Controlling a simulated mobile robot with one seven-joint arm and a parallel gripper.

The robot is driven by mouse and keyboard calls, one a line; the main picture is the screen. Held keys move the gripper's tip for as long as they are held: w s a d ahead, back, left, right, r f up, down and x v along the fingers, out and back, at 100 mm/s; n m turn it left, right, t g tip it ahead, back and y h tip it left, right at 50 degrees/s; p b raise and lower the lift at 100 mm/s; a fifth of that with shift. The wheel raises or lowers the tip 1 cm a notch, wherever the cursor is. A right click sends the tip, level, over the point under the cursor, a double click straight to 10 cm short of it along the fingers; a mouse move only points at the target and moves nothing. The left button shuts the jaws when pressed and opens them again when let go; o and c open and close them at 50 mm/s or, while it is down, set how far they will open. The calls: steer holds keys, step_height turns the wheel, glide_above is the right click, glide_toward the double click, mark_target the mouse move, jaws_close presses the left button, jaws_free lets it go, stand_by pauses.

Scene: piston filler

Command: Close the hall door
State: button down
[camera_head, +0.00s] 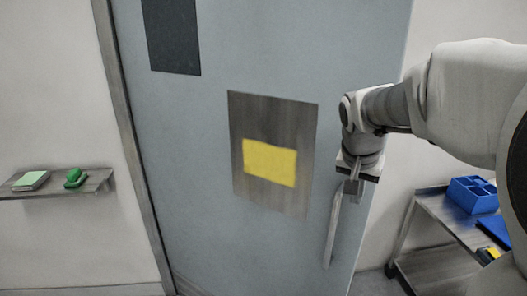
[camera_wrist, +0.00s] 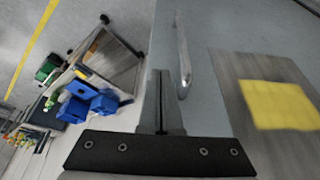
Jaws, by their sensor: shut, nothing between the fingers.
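The hall door (camera_head: 215,60) is light blue-grey and fills the middle of the head view. Its left edge runs along a grey frame (camera_head: 128,130); its right edge stands free, with wall and a cart showing past it, so it looks open. It bears a metal plate (camera_head: 270,112) with a yellow patch (camera_head: 269,163). A slim upright handle (camera_head: 333,228) is near the free edge; it also shows in the wrist view (camera_wrist: 182,60). My gripper (camera_head: 355,187) is shut and empty at the handle's upper end. In the wrist view, its fingertips (camera_wrist: 161,74) are beside the handle; I cannot tell whether they touch.
A metal cart (camera_head: 440,225) with a blue divided bin (camera_head: 473,194) stands at the right, beyond the door's free edge. A wall shelf (camera_head: 55,190) at the left holds a green-topped block (camera_head: 30,181) and a green object (camera_head: 75,178). A yellow floor line (camera_wrist: 35,45) shows in the wrist view.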

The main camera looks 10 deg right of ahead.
mark_target(358, 207)
steer(key=x, duration=0.3)
steer(key=w+d+p+x, duration=0.1)
steer(key=x, duration=0.2)
steer(key=r+x, duration=0.1)
steer(key=x, duration=0.3)
steer(key=shift+w+d+f+p, duration=0.1)
steer(key=shift+w+d+p, duration=0.1)
steer(key=shift+w+p, duration=0.2)
steer(key=shift+w+d, duration=0.4)
steer(key=shift+w, duration=0.15)
